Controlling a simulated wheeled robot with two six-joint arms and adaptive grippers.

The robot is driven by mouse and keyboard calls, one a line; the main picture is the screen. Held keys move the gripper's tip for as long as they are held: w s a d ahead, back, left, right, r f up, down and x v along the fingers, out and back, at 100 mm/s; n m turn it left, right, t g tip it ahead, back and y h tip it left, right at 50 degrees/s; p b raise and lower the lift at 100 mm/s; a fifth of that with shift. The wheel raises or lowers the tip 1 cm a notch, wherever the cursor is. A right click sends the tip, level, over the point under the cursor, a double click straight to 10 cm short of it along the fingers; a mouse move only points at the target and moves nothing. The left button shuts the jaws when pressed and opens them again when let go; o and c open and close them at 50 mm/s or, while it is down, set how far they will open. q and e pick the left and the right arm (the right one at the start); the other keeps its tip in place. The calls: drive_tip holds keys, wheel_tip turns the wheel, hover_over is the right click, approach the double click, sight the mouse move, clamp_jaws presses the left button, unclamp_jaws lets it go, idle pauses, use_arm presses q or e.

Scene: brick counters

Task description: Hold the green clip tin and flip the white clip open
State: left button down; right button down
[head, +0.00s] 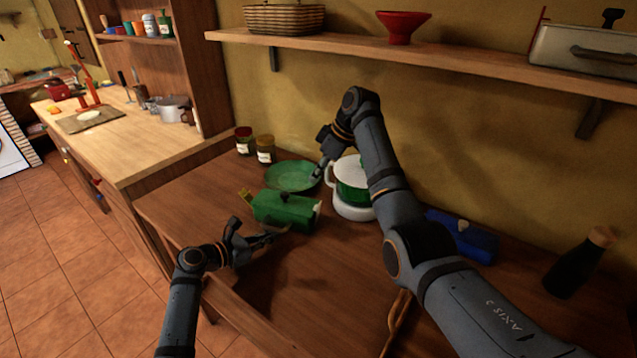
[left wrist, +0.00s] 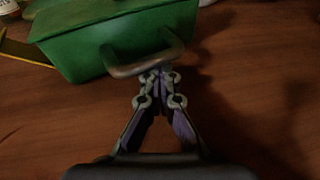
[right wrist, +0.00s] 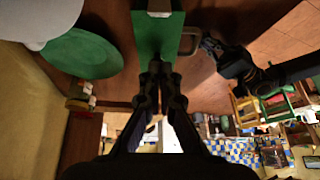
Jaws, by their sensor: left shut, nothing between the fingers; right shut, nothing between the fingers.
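The green clip tin (head: 285,212) lies on the brown wooden counter, with a white clip (head: 318,206) at its right end and a yellow piece (head: 245,196) at its left end. My left gripper (head: 284,231) is shut and empty at the tin's near side. In the left wrist view its fingertips (left wrist: 156,74) are at the tin's grey loop handle (left wrist: 148,62); I cannot tell if they touch. My right gripper (head: 318,173) is shut and empty, above and behind the tin. In the right wrist view the white clip (right wrist: 159,13) is at the top, beyond the fingertips (right wrist: 155,68).
A green plate (head: 293,176) lies behind the tin, with two jars (head: 265,150) behind left. A green and white pot (head: 352,183) stands close to the right gripper. A blue tin (head: 463,238) and dark bottle (head: 578,265) are further right. A shelf (head: 450,68) runs above.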

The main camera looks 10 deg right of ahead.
sight(319, 209)
drive_tip(key=x, duration=0.7)
drive_tip(key=shift+a+f, duration=0.2)
drive_tip(key=shift+f, duration=0.05)
drive_tip(key=shift+s+d+f, duration=0.25)
drive_tip(key=shift+d, duration=0.35)
drive_tip(key=shift+s+d+f, duration=0.25)
drive_tip(key=shift+s+d, duration=0.05)
drive_tip(key=shift+d, duration=0.3)
drive_tip(key=shift+s+d, duration=0.3)
drive_tip(key=shift+d, duration=0.2)
drive_tip(key=shift+s+d+f+t+y, duration=0.15)
drive_tip(key=shift+s+d+t+y, duration=0.2)
drive_tip(key=shift+d+y, duration=0.25)
drive_tip(key=shift+s+d+f+t+y, duration=0.25)
drive_tip(key=shift+d+y, duration=0.25)
drive_tip(key=shift+y, duration=0.25)
drive_tip(key=shift+s+d+f+t+y, duration=0.1)
drive_tip(key=shift+s+d+t+y, duration=0.15)
drive_tip(key=shift+d+t+y, duration=0.3)
drive_tip(key=shift+s+d+f, duration=0.45)
drive_tip(key=shift+d, duration=0.2)
